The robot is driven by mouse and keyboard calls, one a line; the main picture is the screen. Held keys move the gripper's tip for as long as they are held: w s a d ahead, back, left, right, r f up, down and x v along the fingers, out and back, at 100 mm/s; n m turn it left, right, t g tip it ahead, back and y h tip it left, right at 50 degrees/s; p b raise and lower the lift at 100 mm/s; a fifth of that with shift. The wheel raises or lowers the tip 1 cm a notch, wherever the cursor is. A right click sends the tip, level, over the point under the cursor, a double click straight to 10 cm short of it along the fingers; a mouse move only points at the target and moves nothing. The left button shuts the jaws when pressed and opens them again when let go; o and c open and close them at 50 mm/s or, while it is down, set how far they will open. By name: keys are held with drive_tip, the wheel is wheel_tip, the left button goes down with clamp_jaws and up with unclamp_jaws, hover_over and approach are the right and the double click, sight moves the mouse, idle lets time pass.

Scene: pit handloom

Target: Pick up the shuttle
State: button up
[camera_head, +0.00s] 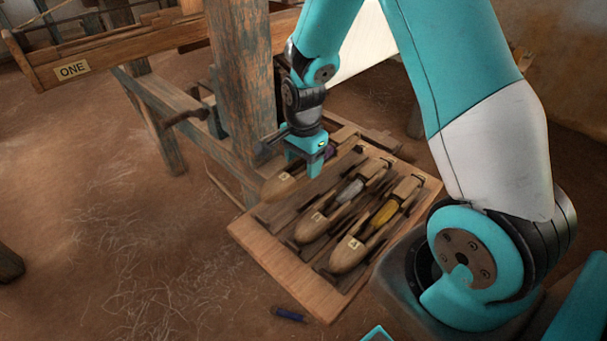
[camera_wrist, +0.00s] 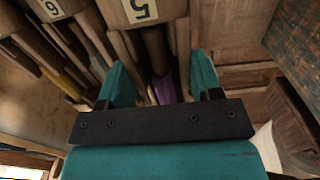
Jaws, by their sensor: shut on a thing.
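Three wooden shuttles show in the head view. The leftmost shuttle (camera_head: 281,185) has a purple bobbin. My gripper (camera_head: 305,165) is shut on this shuttle from above, around its middle. In the wrist view the same shuttle (camera_wrist: 150,13), with a label that reads as 5, lies between the teal fingers of my gripper (camera_wrist: 160,78). I cannot tell whether it rests on the rack or is slightly raised. The middle shuttle (camera_head: 312,224) has a grey bobbin. The nearest shuttle (camera_head: 350,253) has a yellow bobbin.
The wooden rack (camera_head: 265,260) holds the shuttles close side by side. A worn wooden post (camera_head: 240,80) stands just left of my gripper. A beam labelled ONE (camera_head: 120,48) runs at the upper left. A small blue object (camera_head: 289,314) lies on the open dirt floor.

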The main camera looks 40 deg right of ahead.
wheel_tip(320, 180, up, 23)
drive_tip(key=p, duration=0.1)
drive_tip(key=shift+f, duration=0.2)
drive_tip(key=shift+p, duration=0.3)
